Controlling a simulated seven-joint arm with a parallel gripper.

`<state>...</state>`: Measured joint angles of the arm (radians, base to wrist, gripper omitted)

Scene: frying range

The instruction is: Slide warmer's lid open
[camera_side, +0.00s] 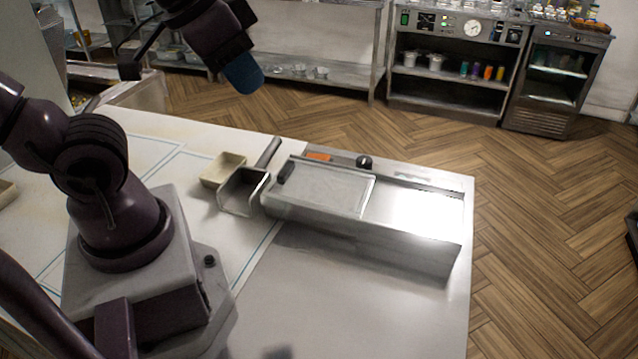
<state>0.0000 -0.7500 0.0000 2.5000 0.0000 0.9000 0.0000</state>
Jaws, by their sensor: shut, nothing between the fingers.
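The warmer (365,235) is a long, low metal box on the right half of the worktop. Its flat framed lid (325,188) lies over the left part of the top, with a dark handle (285,173) near its left end. The right part of the top is a bright metal surface, and glare hides its detail. My gripper (130,69) shows as dark parts at the upper left, beside my purple wrist with its blue end. It is shut and empty, well above and left of the warmer, touching neither lid nor handle.
A metal scoop (240,194) and a beige tray (218,170) stand just left of the warmer. An orange item (319,157) and a round black knob (364,162) are at its back edge. The front worktop (340,310) is clear. Shelving (445,87) stands beyond the floor.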

